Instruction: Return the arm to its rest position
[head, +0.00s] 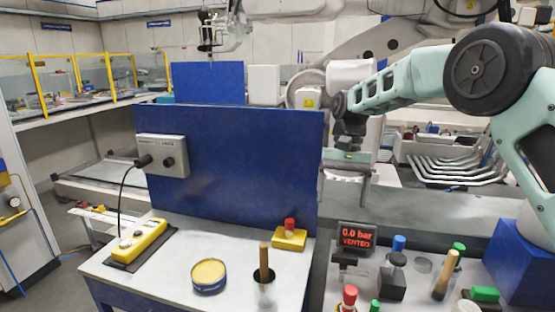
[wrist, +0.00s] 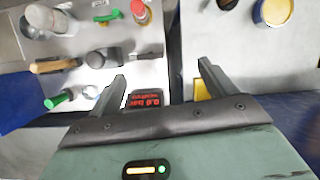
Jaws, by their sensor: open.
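My teal arm (head: 385,88) reaches in from the right side of the head view, bent at the elbow. My gripper (head: 346,195) hangs from its end with the fingers pointing down, beside the right edge of the blue panel. The fingers are apart with nothing between them. In the wrist view my gripper (wrist: 163,70) is open and empty above the gap between the two work surfaces. A display (head: 357,237) reading "0.0 bar VENTED" stands below it, and part of it shows between the fingers in the wrist view (wrist: 145,99).
The blue panel (head: 235,160) stands upright left of my gripper. The left table holds a yellow pendant (head: 138,241), a yellow tin (head: 208,276), a red button box (head: 290,237) and a wooden-handled tool (head: 264,262). The right bench holds a black block (head: 393,278) and a wooden-handled brush (head: 445,274).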

